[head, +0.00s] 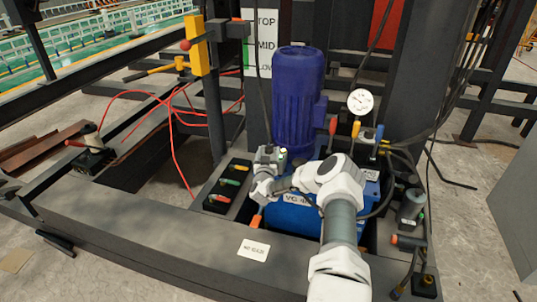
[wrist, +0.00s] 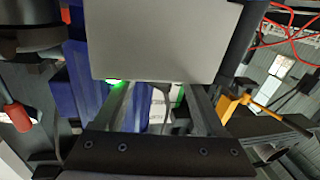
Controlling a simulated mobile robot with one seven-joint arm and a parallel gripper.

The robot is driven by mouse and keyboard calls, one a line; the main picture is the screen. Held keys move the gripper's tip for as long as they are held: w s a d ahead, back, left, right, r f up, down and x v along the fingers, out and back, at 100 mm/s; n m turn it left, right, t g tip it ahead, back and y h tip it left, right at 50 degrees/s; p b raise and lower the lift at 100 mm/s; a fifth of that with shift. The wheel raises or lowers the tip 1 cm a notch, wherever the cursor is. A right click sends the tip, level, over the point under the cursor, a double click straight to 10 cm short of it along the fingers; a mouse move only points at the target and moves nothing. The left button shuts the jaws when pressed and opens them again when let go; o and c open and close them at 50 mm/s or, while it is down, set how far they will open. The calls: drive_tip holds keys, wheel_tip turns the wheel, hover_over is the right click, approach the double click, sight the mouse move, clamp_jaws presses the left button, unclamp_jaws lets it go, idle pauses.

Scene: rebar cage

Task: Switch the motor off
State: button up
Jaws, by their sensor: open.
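Blue ribbed casing (wrist: 85,75) also shows at the left of the wrist view. My gripper (head: 268,156) is just left of the motor's base, with its fingers partly hidden by my wrist. In the wrist view my gripper (wrist: 158,100) has its two fingers apart, reaching toward a plain grey panel (wrist: 165,40). I cannot tell which part is the switch.
A black control box (head: 228,185) with green, red and orange handles stands left of my gripper. A pressure gauge (head: 360,102) and coloured levers stand right of the motor. A dark frame beam (head: 180,225) crosses in front.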

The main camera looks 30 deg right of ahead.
clamp_jaws()
idle(0.4)
drive_tip(key=shift+n+t+y+b, duration=0.3)
drive_tip(key=shift+n+y, duration=0.1)
drive_tip(key=shift+y, duration=0.1)
drive_tip(key=n+y, duration=0.1)
drive_tip(key=n+t+y+b, duration=0.1)
drive_tip(key=y, duration=0.1)
drive_tip(key=n+t+y+b, duration=0.1)
drive_tip(key=shift+s+d+n+y, duration=0.15)
drive_tip(key=shift+d+n+y, duration=0.15)
drive_tip(key=shift+d+y, duration=0.1)
drive_tip(key=shift+d+n+t+y, duration=0.1)
drive_tip(key=shift+n+t+y, duration=0.15)
drive_tip(key=shift+n+y, duration=1.15)
drive_tip(key=shift+d+n+t+y, duration=0.2)
drive_tip(key=shift+n+y, duration=0.5)
drive_tip(key=shift+y, duration=1.3)
drive_tip(key=shift+n+y, duration=0.3)
drive_tip(key=shift+y, duration=0.2)
